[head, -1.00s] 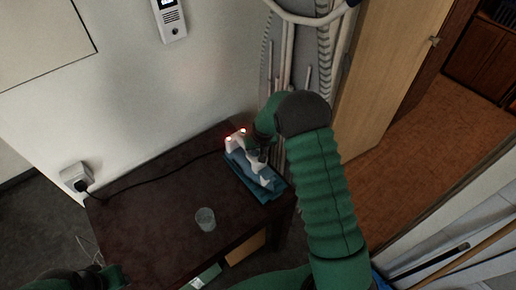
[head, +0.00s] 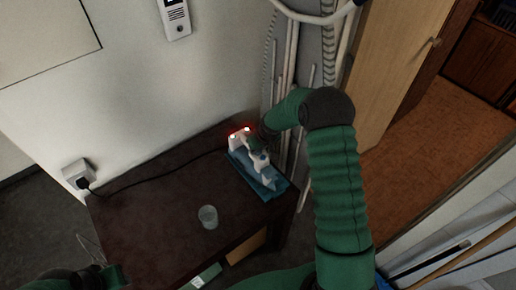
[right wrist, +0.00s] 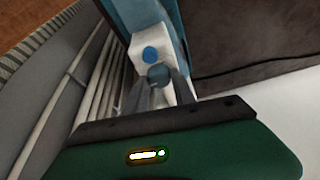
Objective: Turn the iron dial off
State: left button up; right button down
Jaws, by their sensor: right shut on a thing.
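The white and blue iron (head: 264,171) is on a blue base (head: 271,189) at the right end of the dark table, with two red lights glowing at its far end. In the right wrist view, the iron (right wrist: 185,88) shows a blue round button (right wrist: 150,54) and a grey-blue round dial (right wrist: 158,75). My right gripper (right wrist: 162,84) is shut on the dial, one finger on each side. In the head view my right gripper is at the iron, mostly hidden by my own wrist. Of my left arm only a dark green part shows at the bottom left; its gripper is not seen.
A clear glass (head: 208,216) stands on the dark table (head: 150,215) left of the iron. A black cord runs from a wall socket (head: 76,174) toward the iron. The table's left part is free.

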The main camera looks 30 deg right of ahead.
jog(key=shift+w+d+r+n+y, duration=0.1)
jog(key=shift+n+y, duration=0.1)
jog(key=shift+n, duration=0.25)
jog(key=shift+w+d+r+n+y, duration=0.1)
jog(key=shift+n+y, duration=0.1)
jog(key=shift+n, duration=0.25)
jog(key=n, duration=0.1)
jog(key=n+y, duration=0.1)
jog(key=n, duration=0.1)
jog(key=shift+d+f+n, duration=0.1)
jog(key=shift+d+n, duration=0.2)
jog(key=n+y, duration=0.1)
jog(key=n, duration=0.2)
jog(key=shift+w+a+g, duration=0.1)
jog(key=shift+g, duration=0.3)
jog(key=shift+n+g+y+b, duration=0.3)
jog(key=shift+n+y, duration=0.3)
jog(key=shift+n, duration=0.7)
jog(key=c, duration=1)
grip_release()
jog(key=shift+c, duration=0.2)
